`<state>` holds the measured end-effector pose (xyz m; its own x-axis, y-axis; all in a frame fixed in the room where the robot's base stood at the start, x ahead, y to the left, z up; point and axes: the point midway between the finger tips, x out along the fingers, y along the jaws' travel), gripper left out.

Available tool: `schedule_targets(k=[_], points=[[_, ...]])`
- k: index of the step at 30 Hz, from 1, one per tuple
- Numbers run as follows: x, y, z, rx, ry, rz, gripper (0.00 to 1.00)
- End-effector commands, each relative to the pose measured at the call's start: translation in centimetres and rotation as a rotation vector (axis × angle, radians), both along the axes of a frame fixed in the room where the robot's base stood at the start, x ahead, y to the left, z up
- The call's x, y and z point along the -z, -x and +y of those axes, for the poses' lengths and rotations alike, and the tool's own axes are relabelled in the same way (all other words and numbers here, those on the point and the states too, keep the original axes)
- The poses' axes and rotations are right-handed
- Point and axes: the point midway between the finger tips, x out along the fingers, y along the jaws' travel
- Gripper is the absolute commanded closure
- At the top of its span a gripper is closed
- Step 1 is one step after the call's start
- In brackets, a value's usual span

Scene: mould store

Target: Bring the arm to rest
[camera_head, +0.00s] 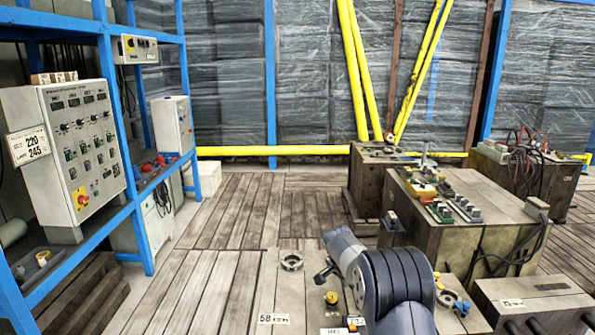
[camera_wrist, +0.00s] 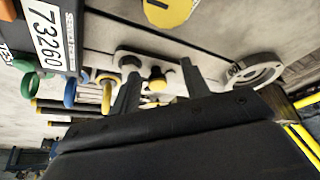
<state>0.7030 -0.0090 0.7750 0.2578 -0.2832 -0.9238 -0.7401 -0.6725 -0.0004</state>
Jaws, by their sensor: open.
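My arm (camera_head: 395,275) rises at the bottom middle of the head view, bent over the near wooden bench (camera_head: 225,290). My gripper shows in the wrist view (camera_wrist: 160,72), with two dark fingers apart and nothing seen between their tips. Beyond the fingers is a grey bar with round knobs (camera_wrist: 130,62), one of them yellow. The head view does not show the fingertips clearly, since the arm covers part of the bench there.
A grey ring (camera_head: 291,262) lies on the bench, left of my arm; a yellow knob (camera_head: 331,297) is close by. A wooden block with switches (camera_head: 480,215) stands to the right. Blue shelving (camera_head: 110,120) with a control box (camera_head: 70,150) stands left. Floor boards between look clear.

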Motion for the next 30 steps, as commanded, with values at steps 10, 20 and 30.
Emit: schedule_targets(k=[10,20,30], points=[[-0.2,0.9,0.5,-0.266,-0.001,0.001,0.56],[-0.2,1.7,0.7,-0.484,0.000,0.001,0.56],[-0.1,2.3,0.7,-0.675,-0.001,0.000,0.56]])
